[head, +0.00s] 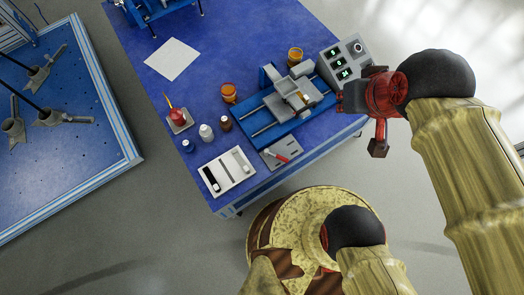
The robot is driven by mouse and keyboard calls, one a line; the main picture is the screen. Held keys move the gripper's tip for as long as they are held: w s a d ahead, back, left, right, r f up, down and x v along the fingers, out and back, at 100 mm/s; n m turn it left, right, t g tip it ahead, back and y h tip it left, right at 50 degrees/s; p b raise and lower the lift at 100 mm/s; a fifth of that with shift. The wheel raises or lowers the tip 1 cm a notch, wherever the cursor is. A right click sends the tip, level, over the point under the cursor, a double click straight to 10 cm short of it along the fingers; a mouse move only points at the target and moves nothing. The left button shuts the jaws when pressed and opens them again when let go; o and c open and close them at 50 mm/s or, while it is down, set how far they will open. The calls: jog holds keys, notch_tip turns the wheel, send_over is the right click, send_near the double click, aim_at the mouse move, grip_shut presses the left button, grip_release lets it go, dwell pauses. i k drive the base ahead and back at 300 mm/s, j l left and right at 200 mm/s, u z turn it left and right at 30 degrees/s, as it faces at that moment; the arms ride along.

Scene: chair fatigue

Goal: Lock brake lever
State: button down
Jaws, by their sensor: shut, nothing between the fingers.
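My gripper (352,98), dark and red, is to the right of the slide rig, in front of the control box in the picture. It is shut and empty, and apart from the lever. Its fingertips are small and hard to make out.
The blue table (140,55) carries a slide rig (298,96), a control box with green displays (343,62), amber jars (229,92), small bottles (206,132), a red oil can (177,117) and white paper (172,59). Another blue platform (70,160) stands left. Grey floor lies between.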

aim_at(278, 156)
jog(key=k+u, duration=0.1)
jog(key=u, duration=0.45)
jog(key=j+z, duration=0.1)
jog(key=j, duration=0.45)
jog(key=k+j+z, duration=0.1)
jog(key=j, duration=0.45)
jog(key=k+j, duration=0.15)
jog(key=j, duration=0.4)
jog(key=z, duration=0.05)
